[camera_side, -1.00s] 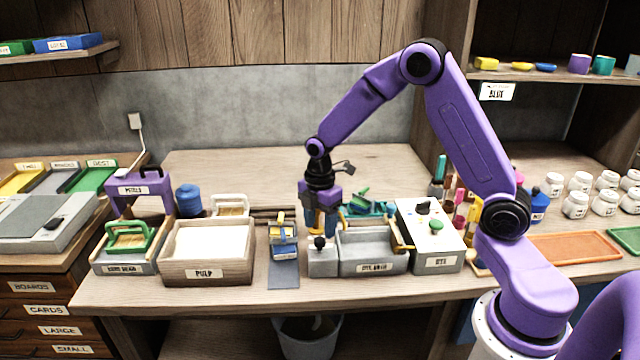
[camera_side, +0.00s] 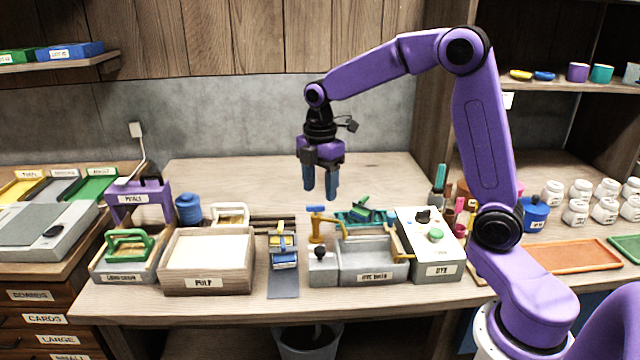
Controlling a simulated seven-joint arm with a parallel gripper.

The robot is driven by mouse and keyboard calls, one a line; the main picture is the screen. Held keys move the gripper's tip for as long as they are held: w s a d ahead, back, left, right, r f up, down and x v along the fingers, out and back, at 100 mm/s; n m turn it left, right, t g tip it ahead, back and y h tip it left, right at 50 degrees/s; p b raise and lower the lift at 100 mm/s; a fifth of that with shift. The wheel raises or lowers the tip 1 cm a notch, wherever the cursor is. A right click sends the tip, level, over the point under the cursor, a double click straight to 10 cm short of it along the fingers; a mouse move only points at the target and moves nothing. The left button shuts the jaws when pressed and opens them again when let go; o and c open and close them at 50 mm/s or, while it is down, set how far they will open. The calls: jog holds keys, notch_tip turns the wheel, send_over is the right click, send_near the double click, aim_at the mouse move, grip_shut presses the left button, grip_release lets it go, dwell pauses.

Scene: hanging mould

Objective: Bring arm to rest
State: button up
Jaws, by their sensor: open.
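My gripper (camera_side: 320,190) hangs above the middle of the workbench (camera_side: 390,165), its two blue fingers pointing down. The fingers are apart with nothing between them. It is clear of the things on the bench.
A pulp box (camera_side: 207,285), a mould station with a green handle (camera_side: 128,245) and a small press (camera_side: 283,255) stand at the left. A dye box (camera_side: 430,245) stands right of the basin. White jars (camera_side: 578,190) stand at the right. The back of the bench is clear.

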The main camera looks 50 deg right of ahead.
jog(key=s+a+m, duration=0.2)
jog(key=s+a, duration=0.6)
jog(key=s, duration=0.6)
jog(key=s+f+m, duration=0.2)
jog(key=s+m, duration=0.1)
jog(key=s, duration=1.3)
jog(key=shift+d, duration=0.45)
jog(key=shift+r, duration=0.1)
dwell(0.6)
